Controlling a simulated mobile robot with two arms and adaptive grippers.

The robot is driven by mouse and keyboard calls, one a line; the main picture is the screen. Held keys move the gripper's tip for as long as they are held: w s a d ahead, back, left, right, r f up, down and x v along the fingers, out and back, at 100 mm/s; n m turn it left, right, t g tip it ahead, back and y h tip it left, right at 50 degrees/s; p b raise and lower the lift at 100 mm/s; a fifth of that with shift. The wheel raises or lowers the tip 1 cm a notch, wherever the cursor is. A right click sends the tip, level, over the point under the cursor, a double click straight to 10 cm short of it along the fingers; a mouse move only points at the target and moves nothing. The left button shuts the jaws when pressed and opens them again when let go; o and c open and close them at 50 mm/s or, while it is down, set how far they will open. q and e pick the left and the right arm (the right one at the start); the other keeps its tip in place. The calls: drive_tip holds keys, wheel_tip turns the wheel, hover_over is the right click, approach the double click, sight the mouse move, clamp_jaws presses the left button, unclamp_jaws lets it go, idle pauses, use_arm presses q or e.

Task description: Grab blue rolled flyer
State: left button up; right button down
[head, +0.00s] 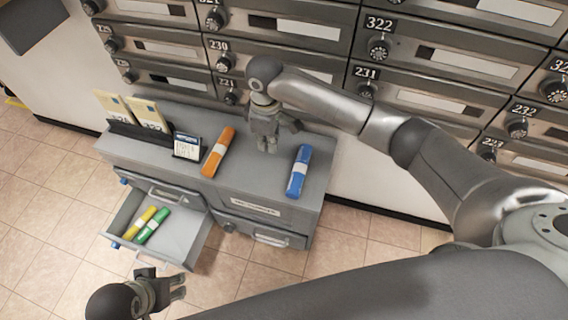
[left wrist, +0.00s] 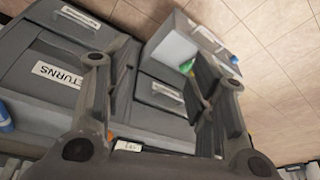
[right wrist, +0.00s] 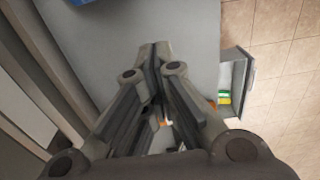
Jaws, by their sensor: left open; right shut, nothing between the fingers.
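The blue rolled flyer (head: 299,172) lies on the right part of the grey cabinet top, a pale band around it. A sliver of blue (right wrist: 82,1) shows at the top edge of the right wrist view. My right gripper (head: 267,148) is shut and empty, pointing down over the cabinet top, left of the blue flyer and apart from it. Its closed fingers also show in the right wrist view (right wrist: 160,48). My left gripper (head: 182,287) is open and empty, low in front of the cabinet near the open drawer. Its spread fingers fill the left wrist view (left wrist: 160,80).
An orange rolled flyer (head: 218,152) lies left of my right gripper. The open drawer (head: 186,238) holds yellow (head: 138,222) and green (head: 153,226) rolls. An envelope holder (head: 150,137) and small card box (head: 187,146) stand at left. Mailboxes (head: 300,60) rise behind.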

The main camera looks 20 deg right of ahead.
sight(284, 170)
drive_tip(key=f+b, duration=0.1)
drive_tip(key=f, duration=0.1)
drive_tip(key=f+b, duration=0.1)
drive_tip(key=f, duration=0.2)
drive_tip(key=f+b, duration=0.1)
drive_tip(key=f, duration=0.2)
drive_tip(key=shift+w+d, duration=0.2)
drive_tip(key=shift+d, duration=0.05)
drive_tip(key=shift+f, duration=0.8)
drive_tip(key=d, duration=0.1)
drive_tip(key=s+d, duration=0.1)
drive_tip(key=shift+s+d+b, duration=0.25)
drive_tip(key=shift+d+b, duration=0.05)
drive_tip(key=shift+b, duration=0.05)
use_arm(q)
drive_tip(key=w+d+r+t, duration=0.1)
drive_tip(key=w+t, duration=0.2)
drive_tip(key=w, duration=0.2)
drive_tip(key=shift+w+d+r+t+h, duration=0.25)
drive_tip(key=shift+d+r+t+h, duration=0.05)
drive_tip(key=shift+d+r+h, duration=0.1)
use_arm(e)
drive_tip(key=shift+s+d, duration=0.35)
use_arm(q)
drive_tip(key=shift+r, duration=0.1)
use_arm(e)
drive_tip(key=shift+r, duration=0.1)
